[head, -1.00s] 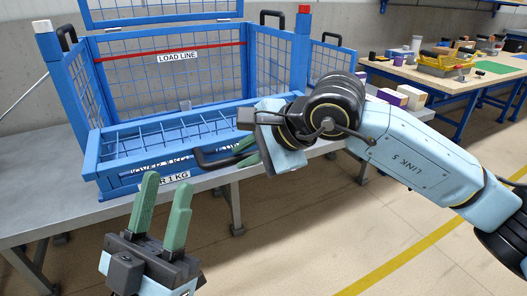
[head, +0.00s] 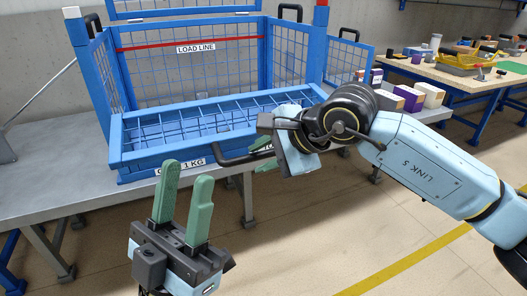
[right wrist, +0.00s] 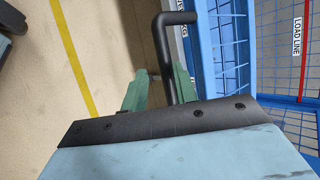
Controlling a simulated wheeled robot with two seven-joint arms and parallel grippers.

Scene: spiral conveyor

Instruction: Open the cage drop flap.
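The blue wire-mesh cage has its drop flap (head: 150,167) at the front, a blue-framed mesh panel that appears tilted, with a white weight label. A black bar handle (head: 236,160) sticks out from the flap's front; it also shows in the right wrist view (right wrist: 163,40). My right gripper (head: 264,156) is at this handle. In the right wrist view its green fingers (right wrist: 160,82) straddle the bar, with a gap visible on the left side, so it looks open around it. My left gripper (head: 186,184) is open and empty, in front of the flap.
The cage stands on a grey table (head: 50,170). A load line label (head: 196,47) marks its back mesh. A wooden workbench (head: 460,76) with boxes and tools stands at the right. The floor in front is clear, with a yellow stripe (head: 410,262).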

